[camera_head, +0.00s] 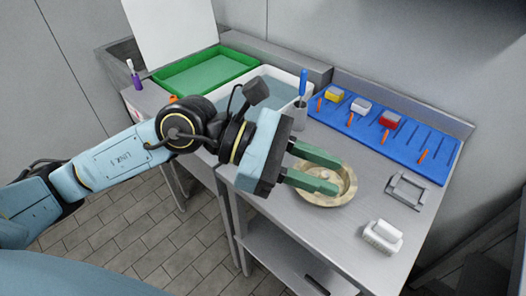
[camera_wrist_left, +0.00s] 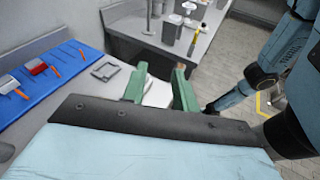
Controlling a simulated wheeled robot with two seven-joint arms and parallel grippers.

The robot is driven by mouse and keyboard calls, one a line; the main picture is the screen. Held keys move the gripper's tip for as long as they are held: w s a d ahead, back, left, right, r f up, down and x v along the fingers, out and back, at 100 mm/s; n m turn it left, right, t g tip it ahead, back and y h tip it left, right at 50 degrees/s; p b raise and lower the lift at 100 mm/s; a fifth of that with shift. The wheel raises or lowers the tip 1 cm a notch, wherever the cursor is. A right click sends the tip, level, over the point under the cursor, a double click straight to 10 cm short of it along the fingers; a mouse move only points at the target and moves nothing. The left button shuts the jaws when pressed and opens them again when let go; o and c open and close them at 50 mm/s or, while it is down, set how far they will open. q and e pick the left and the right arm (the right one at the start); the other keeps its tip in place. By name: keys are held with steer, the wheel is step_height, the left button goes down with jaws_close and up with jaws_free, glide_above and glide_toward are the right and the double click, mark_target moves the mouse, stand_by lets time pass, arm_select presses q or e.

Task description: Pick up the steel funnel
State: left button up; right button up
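I cannot make out a clear steel funnel in either view. My left gripper (camera_head: 336,173) has green fingers spread apart, with nothing seen between them. In the head view it overlaps a round brass-coloured dish (camera_head: 318,202) on the steel counter, and its fingers hide part of the dish. I cannot tell whether they touch it. The open fingers also show in the left wrist view (camera_wrist_left: 159,70), pointing away over the counter. In that view a slim silver upright object (camera_wrist_left: 149,16) stands on a farther bench, too small to identify. My right gripper is not in view.
A blue mat (camera_head: 437,165) holds several coloured blocks and orange-handled tools. A grey frame (camera_head: 393,191) and a white block-like object (camera_head: 382,237) lie near the right. Behind are a white basin (camera_head: 285,76), a green tray (camera_head: 170,83) and a grey cup (camera_head: 300,118) holding a blue-handled tool.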

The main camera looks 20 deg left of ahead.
arm_select(q)
steer(key=w+a+f+m+t+y, duration=0.2)
steer(key=w+a+f+y, duration=0.15)
steer(key=a+y, duration=0.45)
steer(key=w+a+f+m+t+y, duration=0.1)
steer(key=w+a+f+y, duration=0.3)
steer(key=a, duration=0.6)
steer(key=shift+y, duration=0.7)
steer(key=x, duration=0.8)
steer(key=w+x, duration=0.1)
steer(key=x, duration=0.3)
steer(key=shift+w+r, duration=0.15)
steer(key=shift+r, duration=0.15)
steer(key=shift+a, duration=0.1)
jaws_close()
